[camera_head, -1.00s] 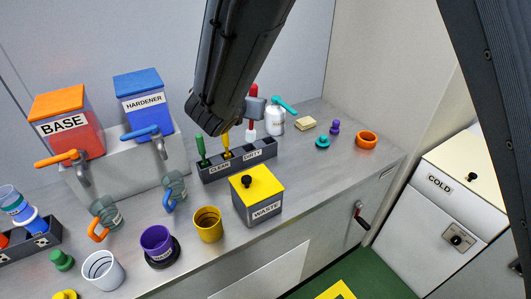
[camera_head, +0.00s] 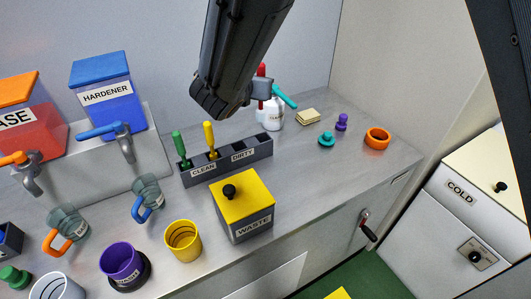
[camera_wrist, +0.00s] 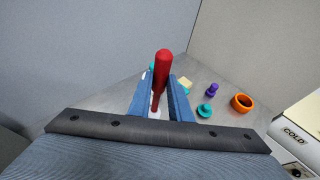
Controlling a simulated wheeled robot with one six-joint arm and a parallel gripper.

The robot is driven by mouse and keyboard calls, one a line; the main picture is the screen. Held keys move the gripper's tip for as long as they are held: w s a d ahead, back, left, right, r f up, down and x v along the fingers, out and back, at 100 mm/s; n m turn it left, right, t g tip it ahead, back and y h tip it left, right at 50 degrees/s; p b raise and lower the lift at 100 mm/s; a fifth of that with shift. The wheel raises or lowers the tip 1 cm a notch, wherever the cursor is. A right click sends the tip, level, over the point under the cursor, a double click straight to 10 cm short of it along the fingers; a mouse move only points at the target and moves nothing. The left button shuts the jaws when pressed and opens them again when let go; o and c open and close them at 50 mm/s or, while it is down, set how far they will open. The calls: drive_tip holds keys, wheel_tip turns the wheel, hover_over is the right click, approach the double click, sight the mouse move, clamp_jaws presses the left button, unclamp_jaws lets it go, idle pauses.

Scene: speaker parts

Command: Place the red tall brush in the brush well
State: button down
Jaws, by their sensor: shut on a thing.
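The red tall brush (camera_wrist: 162,72) stands upright between the two blue fingers of my gripper (camera_wrist: 160,98) in the wrist view. In the head view its red handle (camera_head: 262,69) shows above and below my shut gripper (camera_head: 262,89), partly hidden by it. The dark brush well (camera_head: 228,160), labelled CLEAN and DIRTY, lies on the counter below and to the left of the held brush. A green brush (camera_head: 180,147) and a yellow brush (camera_head: 210,138) stand in it. Its right part shows empty slots.
A yellow-lidded WASTE box (camera_head: 250,222) stands in front of the well. Sponge (camera_head: 308,117), teal piece (camera_head: 327,139), purple piece (camera_head: 342,122) and orange ring (camera_head: 377,138) lie to the right.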

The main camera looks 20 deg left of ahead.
drive_tip(key=b, duration=0.4)
hover_over(260, 121)
drive_tip(key=f, duration=0.4)
drive_tip(key=shift+w+a+f, duration=0.1)
drive_tip(key=shift+w+f, duration=0.2)
drive_tip(key=shift+f, duration=0.1)
wheel_tip(260, 121, down, 10)
drive_tip(key=p, duration=0.2)
drive_tip(key=shift+r+p, duration=0.25)
drive_tip(key=shift+p, duration=0.15)
drive_tip(key=shift+f, duration=0.45)
drive_tip(key=c, duration=1.6)
unclamp_jaws()
drive_tip(key=shift+r, duration=0.2)
drive_tip(key=b+v, duration=0.4)
drive_tip(key=v, duration=0.8)
drive_tip(key=shift+f, duration=0.1)
